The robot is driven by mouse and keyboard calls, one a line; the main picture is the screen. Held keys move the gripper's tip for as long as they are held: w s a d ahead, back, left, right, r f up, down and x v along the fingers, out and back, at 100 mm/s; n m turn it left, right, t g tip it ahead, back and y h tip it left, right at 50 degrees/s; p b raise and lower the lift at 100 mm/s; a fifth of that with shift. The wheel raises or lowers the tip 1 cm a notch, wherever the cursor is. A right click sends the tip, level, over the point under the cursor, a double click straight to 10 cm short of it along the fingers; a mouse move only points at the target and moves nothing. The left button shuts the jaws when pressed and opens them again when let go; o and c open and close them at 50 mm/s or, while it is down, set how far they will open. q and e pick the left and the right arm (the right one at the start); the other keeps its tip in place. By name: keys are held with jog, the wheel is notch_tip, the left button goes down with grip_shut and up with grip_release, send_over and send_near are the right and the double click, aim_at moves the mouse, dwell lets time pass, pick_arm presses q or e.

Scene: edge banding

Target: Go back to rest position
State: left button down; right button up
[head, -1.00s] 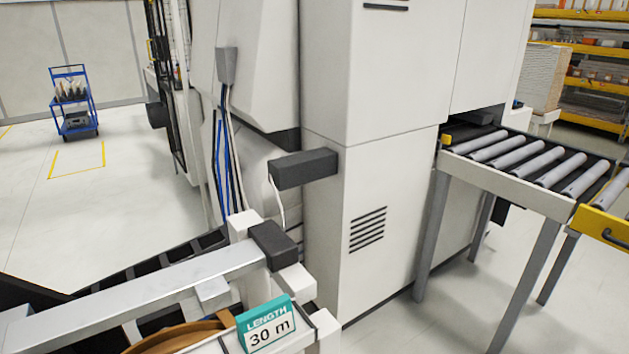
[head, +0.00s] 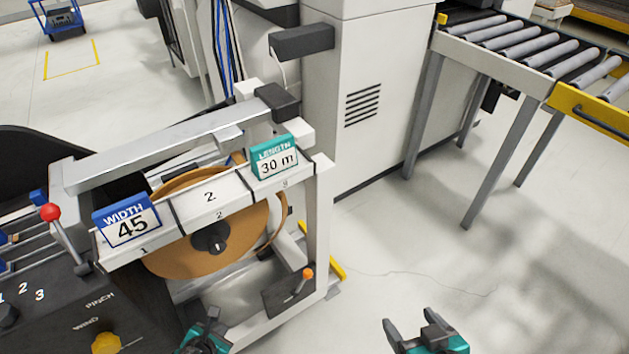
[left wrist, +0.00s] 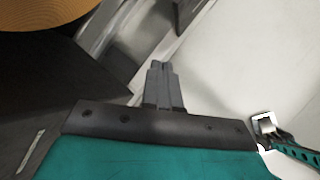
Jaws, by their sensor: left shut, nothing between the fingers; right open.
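My left gripper (head: 212,322) shows at the bottom of the head view, in front of the lower frame of the edge banding stand. In the left wrist view its fingers (left wrist: 162,70) are together with nothing between them. My right gripper (head: 415,325) is at the bottom right of the head view, above bare floor. Its fingers are spread apart and empty.
The stand holds a brown banding roll (head: 175,255), a blue WIDTH 45 card (head: 128,225) and a green LENGTH 30 m card (head: 275,160). A control panel (head: 60,310) is at left. A roller conveyor (head: 500,60) stands back right. Floor (head: 430,250) at right is clear.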

pick_arm(q)
jog(key=a+y, duration=0.2)
jog(key=a, duration=0.8)
jog(key=s+d+r+n+h, duration=0.3)
jog(key=s+d+r+n, duration=0.2)
jog(key=d+n, duration=0.65)
jog(key=a+r+n+t, duration=0.1)
jog(key=a+r+n, duration=0.2)
jog(key=r+n, duration=0.7)
jog(key=a+r+n+t, duration=0.1)
jog(key=a+r+n, duration=0.35)
jog(key=n, duration=0.85)
jog(key=d+n+t, duration=0.1)
jog(key=d+n, duration=0.4)
jog(key=d, duration=0.6)
jog(key=shift+s, duration=0.35)
